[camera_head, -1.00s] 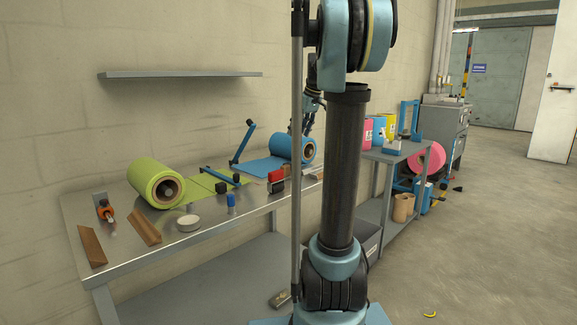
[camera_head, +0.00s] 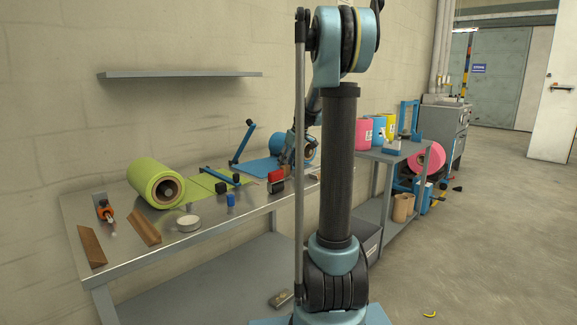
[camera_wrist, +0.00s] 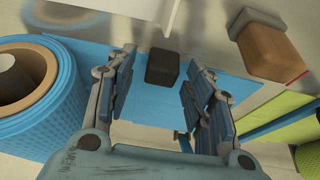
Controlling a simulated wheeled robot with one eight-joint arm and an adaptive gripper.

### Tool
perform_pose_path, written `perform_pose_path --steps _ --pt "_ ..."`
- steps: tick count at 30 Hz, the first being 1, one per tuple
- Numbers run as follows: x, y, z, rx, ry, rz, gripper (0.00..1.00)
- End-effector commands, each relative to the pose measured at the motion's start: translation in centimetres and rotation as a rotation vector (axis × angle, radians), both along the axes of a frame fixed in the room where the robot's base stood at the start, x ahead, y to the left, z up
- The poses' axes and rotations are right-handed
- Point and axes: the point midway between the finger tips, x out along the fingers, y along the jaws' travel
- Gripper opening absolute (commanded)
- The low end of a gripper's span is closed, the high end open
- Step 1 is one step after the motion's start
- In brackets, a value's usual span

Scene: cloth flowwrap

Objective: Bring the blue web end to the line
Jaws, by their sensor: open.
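The blue roll (camera_head: 306,152) stands at the back right of the bench, partly hidden by my arm; it fills the left of the wrist view (camera_wrist: 50,85). Its flat blue web (camera_head: 258,166) lies on the bench to the left of the roll. In the wrist view the blue web (camera_wrist: 140,130) runs under my gripper (camera_wrist: 165,85), which is open and empty. A black block (camera_wrist: 162,67) sits at the web between the fingers as seen from above. A short red line (camera_wrist: 298,76) shows at the right.
A yellow-green roll (camera_head: 156,182) with its web (camera_head: 210,183) lies to the left. A brown block (camera_wrist: 268,52) stands right of my fingers.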

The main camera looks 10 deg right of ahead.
Motion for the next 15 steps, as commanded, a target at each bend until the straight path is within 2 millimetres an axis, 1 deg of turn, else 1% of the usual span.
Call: perform_pose_path --steps 4,12,14,15 --pt "0.20 0.15 -0.58 0.000 0.000 0.000 0.48" --pt "0.21 0.17 -0.66 0.000 0.000 0.000 0.48" --pt "0.21 0.17 -0.66 0.000 0.000 0.001 0.35" --pt "0.21 0.18 -0.66 0.000 0.000 0.001 0.26"
